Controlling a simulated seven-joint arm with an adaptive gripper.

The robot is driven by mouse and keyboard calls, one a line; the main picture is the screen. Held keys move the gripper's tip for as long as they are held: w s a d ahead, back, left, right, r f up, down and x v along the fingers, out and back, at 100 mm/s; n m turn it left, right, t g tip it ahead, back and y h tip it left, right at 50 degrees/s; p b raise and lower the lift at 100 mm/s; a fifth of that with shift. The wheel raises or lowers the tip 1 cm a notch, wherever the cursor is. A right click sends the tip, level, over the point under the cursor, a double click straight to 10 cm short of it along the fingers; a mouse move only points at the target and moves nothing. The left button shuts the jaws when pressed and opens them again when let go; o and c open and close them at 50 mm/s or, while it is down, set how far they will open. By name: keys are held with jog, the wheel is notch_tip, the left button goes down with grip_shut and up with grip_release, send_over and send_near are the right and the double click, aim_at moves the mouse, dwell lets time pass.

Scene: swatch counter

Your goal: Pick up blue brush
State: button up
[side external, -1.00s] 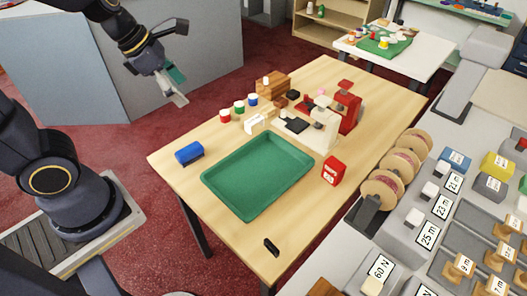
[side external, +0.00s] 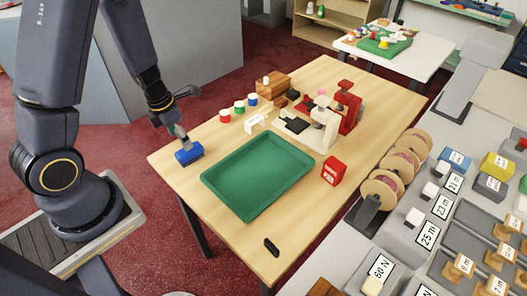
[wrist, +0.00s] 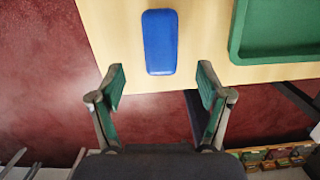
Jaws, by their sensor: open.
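The blue brush (side external: 189,153) lies on the wooden table near its left corner, to the left of the green tray. In the wrist view the blue brush (wrist: 160,42) shows as a rounded blue block near the table edge, ahead of the fingers. My gripper (side external: 183,139) is just above or beside the brush in the side view; whether it touches cannot be told there. In the wrist view my gripper (wrist: 161,82) is open, with its green-padded fingers apart and nothing between them. The brush lines up with the gap between the fingertips.
The green tray (side external: 212,181) lies to the right of the brush. A red box (side external: 334,170) and red and white machines (side external: 325,132) stand farther right. A small black item (side external: 271,247) lies near the front edge.

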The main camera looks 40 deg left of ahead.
aim_at(190, 154)
jog(key=shift+w+d+f, duration=0.1)
jog(key=shift+w+f, duration=0.15)
jog(key=shift+f, duration=0.8)
jog(key=shift+w+a+f, duration=0.1)
jog(key=shift+w+f, duration=0.1)
jog(key=shift+f, duration=0.8)
jog(key=shift+w+d+f, duration=0.1)
jog(key=shift+w+f, duration=0.15)
jog(key=shift+f, duration=0.8)
jog(key=shift+f, duration=0.25)
jog(key=shift+c, duration=0.2)
jog(key=c, duration=1.2)
jog(key=shift+r, duration=0.1)
